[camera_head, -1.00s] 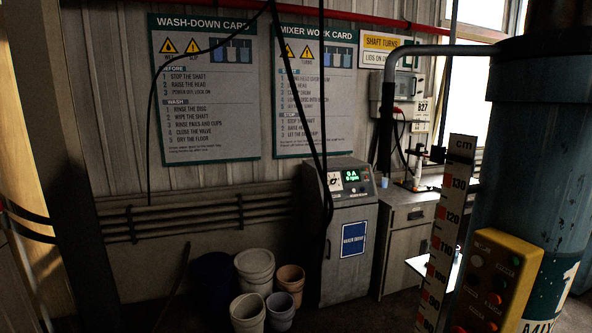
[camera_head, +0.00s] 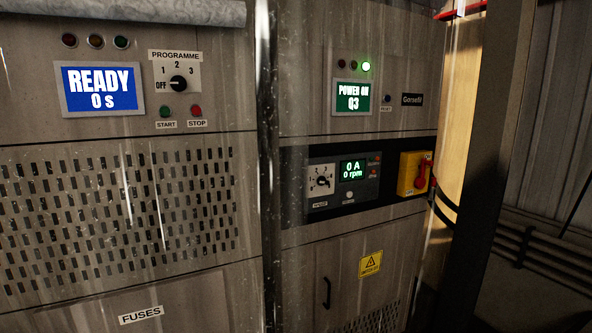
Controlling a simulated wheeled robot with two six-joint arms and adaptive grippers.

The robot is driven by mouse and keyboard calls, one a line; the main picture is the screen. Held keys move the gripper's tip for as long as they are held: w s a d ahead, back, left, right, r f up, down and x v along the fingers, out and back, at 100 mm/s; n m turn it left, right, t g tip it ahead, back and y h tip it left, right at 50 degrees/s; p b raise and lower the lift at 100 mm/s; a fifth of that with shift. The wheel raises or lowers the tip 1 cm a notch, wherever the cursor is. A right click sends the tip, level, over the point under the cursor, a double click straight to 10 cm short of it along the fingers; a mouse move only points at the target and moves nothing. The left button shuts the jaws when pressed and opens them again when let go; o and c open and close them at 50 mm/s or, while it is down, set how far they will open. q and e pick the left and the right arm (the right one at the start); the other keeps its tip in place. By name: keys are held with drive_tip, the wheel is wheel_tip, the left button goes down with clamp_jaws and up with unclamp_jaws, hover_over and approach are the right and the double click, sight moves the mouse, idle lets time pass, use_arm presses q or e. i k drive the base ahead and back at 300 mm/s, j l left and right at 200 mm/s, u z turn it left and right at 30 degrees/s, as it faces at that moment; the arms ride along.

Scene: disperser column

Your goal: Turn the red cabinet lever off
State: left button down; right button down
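The red cabinet lever (camera_head: 423,172) sits on a yellow switch plate (camera_head: 408,187) at the right edge of the grey cabinet (camera_head: 345,248). The lever looks roughly upright, tilted slightly. A green-lit screen above it reads POWER ON Q3 (camera_head: 354,97), with a green lamp (camera_head: 366,67) lit over it. Neither of my grippers shows in the head view.
A speed dial with a display reading 0 A, 0 rpm (camera_head: 343,184) sits in the recess left of the lever. A second cabinet with a READY screen (camera_head: 99,88) stands at left. A dark post (camera_head: 487,170) and black cables are close right of the lever.

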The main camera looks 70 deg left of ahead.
sight(419, 183)
drive_tip(key=u, duration=1.5)
drive_tip(key=i+l+u, duration=0.35)
drive_tip(key=i+l, duration=0.25)
drive_tip(key=i+l+u, duration=0.2)
drive_tip(key=i+l, duration=0.15)
drive_tip(key=i+l+u, duration=0.2)
drive_tip(key=l, duration=0.2)
drive_tip(key=i+l+u, duration=0.2)
drive_tip(key=l, duration=0.25)
drive_tip(key=i+l+u, duration=0.15)
drive_tip(key=i+l, duration=0.15)
drive_tip(key=l, duration=0.15)
